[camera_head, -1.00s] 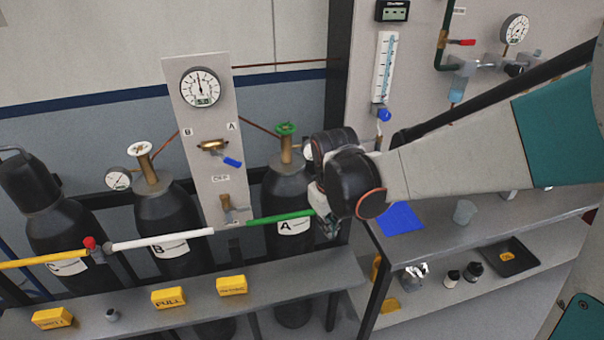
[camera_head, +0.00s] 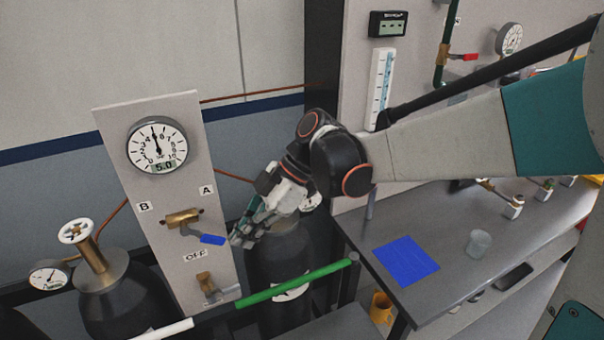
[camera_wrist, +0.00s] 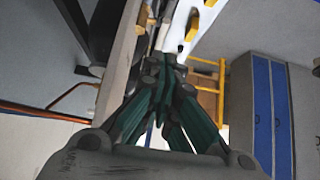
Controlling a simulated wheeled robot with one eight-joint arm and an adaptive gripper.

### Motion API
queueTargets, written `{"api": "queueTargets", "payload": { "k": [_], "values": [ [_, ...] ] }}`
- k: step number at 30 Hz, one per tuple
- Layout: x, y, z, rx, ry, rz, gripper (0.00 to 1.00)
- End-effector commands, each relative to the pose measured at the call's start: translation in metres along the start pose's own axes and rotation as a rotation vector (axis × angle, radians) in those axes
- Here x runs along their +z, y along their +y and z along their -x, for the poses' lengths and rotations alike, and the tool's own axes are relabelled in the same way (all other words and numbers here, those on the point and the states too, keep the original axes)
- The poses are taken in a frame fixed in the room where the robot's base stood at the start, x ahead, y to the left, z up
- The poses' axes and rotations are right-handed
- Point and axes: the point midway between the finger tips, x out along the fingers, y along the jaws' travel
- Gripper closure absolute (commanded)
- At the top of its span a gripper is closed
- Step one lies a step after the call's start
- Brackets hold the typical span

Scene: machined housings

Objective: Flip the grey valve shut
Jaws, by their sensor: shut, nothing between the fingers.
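An upright grey panel (camera_head: 165,250) carries two brass valves. The upper valve (camera_head: 180,217) has a grey lever ending in a blue grip (camera_head: 212,239) that points right and slightly down, between the labels A, B and OFF. The lower valve (camera_head: 205,281) has a short grey lever (camera_head: 224,293) reaching down and right, near the panel's foot. My gripper (camera_head: 236,240) is shut and empty, its tips just right of the blue grip, by the panel's right edge. In the wrist view my fingers (camera_wrist: 163,80) meet beside the panel edge; any contact is unclear.
A round gauge (camera_head: 157,145) sits above the valves. A green pipe (camera_head: 295,284) runs below my gripper, in front of a black cylinder (camera_head: 279,255). Another cylinder (camera_head: 115,300) stands left of the panel. A bench (camera_head: 465,235) at right holds a blue sheet (camera_head: 405,259) and a cup (camera_head: 479,243).

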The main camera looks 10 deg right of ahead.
Motion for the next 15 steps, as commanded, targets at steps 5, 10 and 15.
{"api": "queueTargets", "payload": {
  "k": [5, 10, 15],
  "values": [
    [0.0, -0.004, -0.036, -0.003, -0.001, 0.003, 1.0],
    [0.001, -0.004, -0.07, -0.002, -0.002, 0.002, 1.0],
    [0.009, -0.003, -0.097, 0.001, -0.002, -0.002, 1.0]
  ]
}}
